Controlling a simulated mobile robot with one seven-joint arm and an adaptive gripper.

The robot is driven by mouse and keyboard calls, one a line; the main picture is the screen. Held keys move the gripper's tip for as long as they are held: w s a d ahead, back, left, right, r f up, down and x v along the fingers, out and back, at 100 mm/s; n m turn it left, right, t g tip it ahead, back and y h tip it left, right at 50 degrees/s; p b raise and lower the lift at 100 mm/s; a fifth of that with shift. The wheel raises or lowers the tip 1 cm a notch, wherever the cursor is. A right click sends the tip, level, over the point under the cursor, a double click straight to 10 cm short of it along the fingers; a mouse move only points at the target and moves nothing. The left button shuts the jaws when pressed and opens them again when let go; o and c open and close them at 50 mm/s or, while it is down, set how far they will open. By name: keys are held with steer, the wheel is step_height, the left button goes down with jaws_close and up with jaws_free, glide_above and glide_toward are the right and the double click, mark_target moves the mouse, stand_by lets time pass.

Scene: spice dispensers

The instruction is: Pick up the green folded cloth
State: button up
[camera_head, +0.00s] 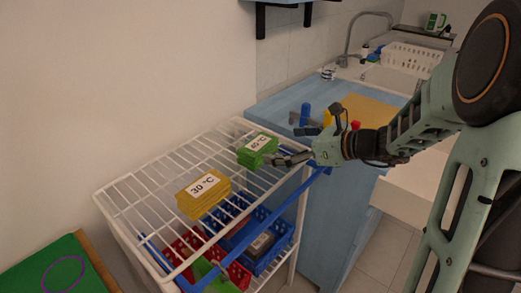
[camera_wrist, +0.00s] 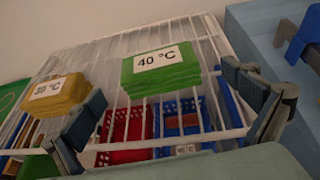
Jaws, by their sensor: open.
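The green folded cloth (camera_head: 257,151) lies as a stack with a "40 °C" label on the top white wire shelf, toward its right rear. It also shows in the wrist view (camera_wrist: 160,72), in the middle. My gripper (camera_head: 290,146) is at the right side of the cloth in the head view. In the wrist view my gripper (camera_wrist: 172,122) has its fingers wide apart, one to the lower left and one to the right of the cloth. Nothing is held between the fingers. I cannot tell whether a finger touches the cloth.
A yellow folded cloth (camera_head: 203,195) labelled "30 °C" lies on the same wire rack (camera_head: 130,190), nearer the front. Red (camera_head: 185,250) and blue (camera_head: 270,262) baskets stand below. A blue counter (camera_head: 268,108) with small items and a sink adjoins at right.

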mark_target(263, 145)
steer(key=b+x, duration=0.1)
steer(key=x, duration=0.7)
steer(key=shift+a, duration=0.25)
steer(key=c, duration=1)
